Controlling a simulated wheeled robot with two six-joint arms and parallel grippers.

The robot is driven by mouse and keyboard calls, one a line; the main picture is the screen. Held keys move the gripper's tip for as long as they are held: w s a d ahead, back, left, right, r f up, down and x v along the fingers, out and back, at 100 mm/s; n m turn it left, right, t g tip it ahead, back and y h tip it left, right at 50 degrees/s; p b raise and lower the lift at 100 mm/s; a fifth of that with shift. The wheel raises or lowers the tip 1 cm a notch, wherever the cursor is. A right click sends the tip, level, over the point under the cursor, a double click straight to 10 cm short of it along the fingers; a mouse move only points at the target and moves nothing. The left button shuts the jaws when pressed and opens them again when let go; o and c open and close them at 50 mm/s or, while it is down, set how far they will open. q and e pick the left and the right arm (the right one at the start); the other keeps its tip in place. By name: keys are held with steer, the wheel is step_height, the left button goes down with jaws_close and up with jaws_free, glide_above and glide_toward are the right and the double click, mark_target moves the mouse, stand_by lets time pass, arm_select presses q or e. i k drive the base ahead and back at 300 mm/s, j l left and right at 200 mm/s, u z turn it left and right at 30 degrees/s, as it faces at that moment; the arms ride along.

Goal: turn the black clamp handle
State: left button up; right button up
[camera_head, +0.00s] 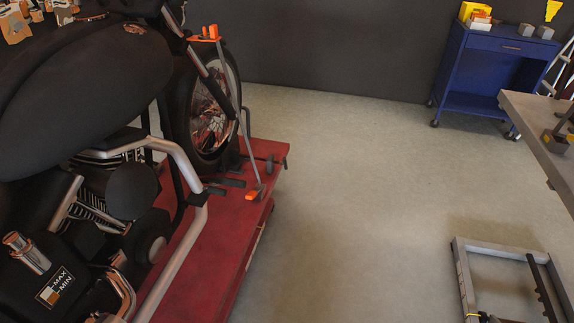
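A motorcycle (85,85) stands on a red lift platform (225,235) at the left, its front wheel (211,110) near the platform's far end. A small dark part that looks like the black clamp handle (269,163) sits beside the wheel at the platform's far right corner. It is small, and its exact shape and angle are hard to tell. Neither of my grippers is in view, and nothing is seen touching the clamp.
A blue cart (493,72) stands by the far wall. A grey bench-like surface (530,118) and a low grey frame (464,275) are at the right. The floor (370,190) between is clear.

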mark_target(285, 163)
steer(key=k, duration=0.4)
steer(key=i+l, duration=0.65)
steer(key=i, duration=0.15)
steer(key=i+l+u, duration=0.15)
steer(key=i+l, duration=0.45)
steer(key=i, duration=0.2)
